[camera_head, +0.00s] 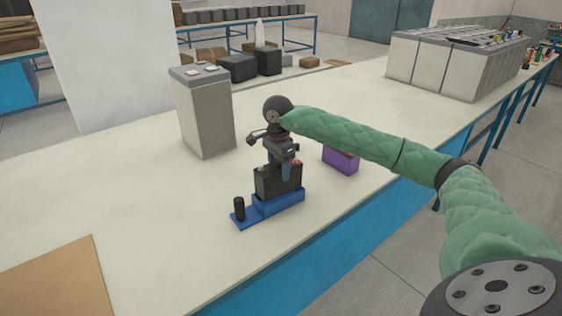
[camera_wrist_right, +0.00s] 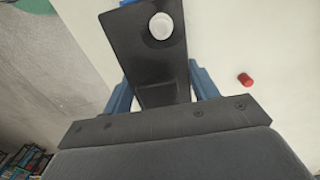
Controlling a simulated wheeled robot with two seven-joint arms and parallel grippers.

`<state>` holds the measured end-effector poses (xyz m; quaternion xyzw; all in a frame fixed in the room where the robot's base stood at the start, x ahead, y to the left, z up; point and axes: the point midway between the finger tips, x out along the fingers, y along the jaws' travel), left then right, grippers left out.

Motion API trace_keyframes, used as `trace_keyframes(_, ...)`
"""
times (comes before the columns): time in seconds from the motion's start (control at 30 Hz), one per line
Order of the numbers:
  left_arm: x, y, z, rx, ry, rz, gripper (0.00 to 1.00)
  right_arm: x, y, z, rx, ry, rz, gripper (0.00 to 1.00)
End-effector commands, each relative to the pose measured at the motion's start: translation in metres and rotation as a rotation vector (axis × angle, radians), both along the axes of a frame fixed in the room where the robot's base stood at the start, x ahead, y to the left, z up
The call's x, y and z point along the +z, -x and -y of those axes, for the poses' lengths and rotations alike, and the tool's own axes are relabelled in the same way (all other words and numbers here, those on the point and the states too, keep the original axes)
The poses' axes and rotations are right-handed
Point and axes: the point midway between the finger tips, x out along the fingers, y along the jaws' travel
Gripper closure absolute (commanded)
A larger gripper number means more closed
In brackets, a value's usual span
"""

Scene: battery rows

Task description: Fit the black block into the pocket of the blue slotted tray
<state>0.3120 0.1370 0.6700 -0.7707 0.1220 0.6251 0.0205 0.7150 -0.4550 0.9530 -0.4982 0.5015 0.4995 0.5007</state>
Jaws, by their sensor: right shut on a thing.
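The black block (camera_head: 278,184) is upright at the blue slotted tray (camera_head: 240,221), over its raised right part. Its lower edge meets the tray there; I cannot tell whether it sits inside the pocket or just above it. My right gripper (camera_head: 286,170) points down from above and is shut on the block's top. A sliver of blue shows at that view's top edge. A small black cylinder (camera_head: 239,208) stands on the tray's left end. My left gripper is not in view.
A purple box (camera_head: 341,160) stands right of the tray, partly behind my right arm. A tall grey battery (camera_head: 204,115) stands behind left. A row of large grey batteries (camera_head: 440,68) is at the back right. A brown board (camera_head: 60,282) lies at front left. The tabletop between is clear.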

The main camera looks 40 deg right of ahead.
Motion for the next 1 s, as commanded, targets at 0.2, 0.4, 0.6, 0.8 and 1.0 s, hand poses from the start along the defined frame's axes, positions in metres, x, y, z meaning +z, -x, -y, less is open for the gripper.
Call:
trace_keyframes(0.2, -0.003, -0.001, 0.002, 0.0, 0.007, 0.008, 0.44, -0.006, -0.002, -0.001, 0.002, 0.0, 0.003, 1.0)
trace_keyframes(0.4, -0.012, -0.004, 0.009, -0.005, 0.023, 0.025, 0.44, -0.029, -0.004, -0.007, 0.008, -0.001, 0.002, 1.0)
trace_keyframes(0.6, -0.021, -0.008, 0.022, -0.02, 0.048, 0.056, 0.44, -0.05, -0.007, -0.012, 0.013, 0.0, 0.004, 1.0)
trace_keyframes(0.8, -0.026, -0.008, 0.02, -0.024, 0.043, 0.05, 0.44, -0.051, -0.007, -0.012, 0.014, 0.0, 0.004, 1.0)
trace_keyframes(1.0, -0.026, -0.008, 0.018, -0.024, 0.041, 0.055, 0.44, -0.052, -0.007, -0.012, 0.014, 0.0, 0.004, 1.0)
